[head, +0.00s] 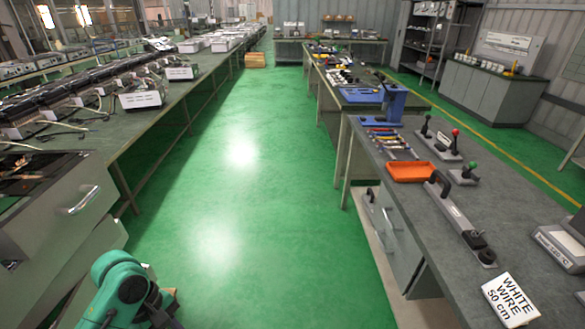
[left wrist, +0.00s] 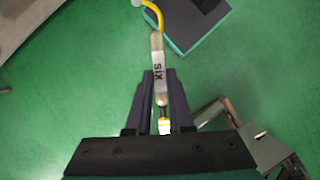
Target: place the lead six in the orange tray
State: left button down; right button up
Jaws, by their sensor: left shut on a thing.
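The lead six (left wrist: 156,45) shows in the left wrist view as a pale stick-like piece with a "SIX" label and a yellow wire at its far end. My left gripper (left wrist: 160,78) is shut on it, with a dark finger on each side. The floor lies below the lead. The orange tray (head: 410,171) sits on the right-hand workbench in the head view, and nothing clear shows in it. My left arm shows at the bottom left of the head view, well away from the tray; its gripper cannot be made out there. My right gripper is in no view.
The right workbench (head: 455,215) also holds a blue stand (head: 393,103), lever devices (head: 440,138), and a "WHITE WIRE 50 cm" sign (head: 510,300). A long bench (head: 130,125) with wires and boxes runs along the left. The green aisle (head: 240,200) between is clear.

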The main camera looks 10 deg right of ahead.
aim_at(408, 174)
jog(key=i+z, duration=0.2)
jog(key=i, duration=0.35)
jog(key=i+z, duration=0.25)
jog(key=i, duration=0.35)
jog(key=i+j+z, duration=0.2)
jog(key=i, duration=0.35)
jog(key=i+z, duration=0.25)
jog(key=z, duration=0.2)
jog(key=i+j+z, duration=0.2)
jog(key=z, duration=0.2)
jog(key=i+j+z, duration=0.2)
jog(key=z, duration=0.25)
jog(key=i+j+z, duration=0.2)
jog(key=z, duration=0.25)
jog(key=i+j+z, duration=0.1)
jog(key=j+z, duration=0.75)
jog(key=i, duration=0.05)
